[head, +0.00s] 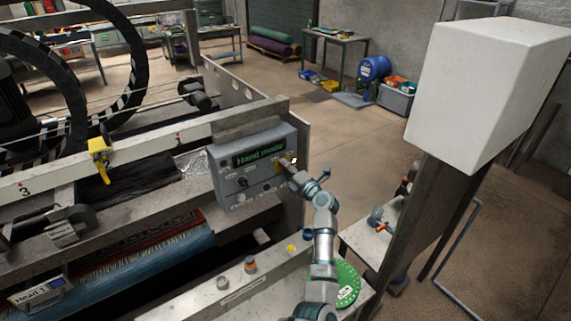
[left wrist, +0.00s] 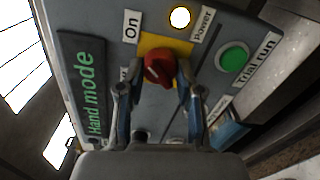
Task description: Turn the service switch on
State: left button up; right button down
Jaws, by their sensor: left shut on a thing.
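The service switch is a red rotary knob (left wrist: 160,68) on a yellow plate (left wrist: 150,42), on the front of a grey control box (head: 228,181). An "On" label (left wrist: 131,27) sits beside the plate. My left gripper (head: 287,166) is at the right part of the box. In the left wrist view its two fingers (left wrist: 158,88) stand on both sides of the knob and are shut on it. In the head view the gripper mostly hides the knob. The box's display (head: 258,155) reads "Hand mode". My right gripper is not in view.
A lit Power lamp (left wrist: 180,17) and a green Trial run button (left wrist: 232,58) are close to the knob. A large white box (head: 485,90) on a post stands right. Below are a machine ledge with small buttons (head: 250,265) and a green disc (head: 348,283).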

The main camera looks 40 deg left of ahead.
pick_arm(q)
jog(key=shift+d+f, duration=0.1)
jog(key=shift+f, duration=0.25)
jog(key=o, duration=1.2)
jog(key=shift+w, duration=0.15)
jog(key=shift+c, duration=0.2)
jog(key=shift+w, duration=0.15)
jog(key=shift+r, duration=0.15)
jog(key=v, duration=1.2)
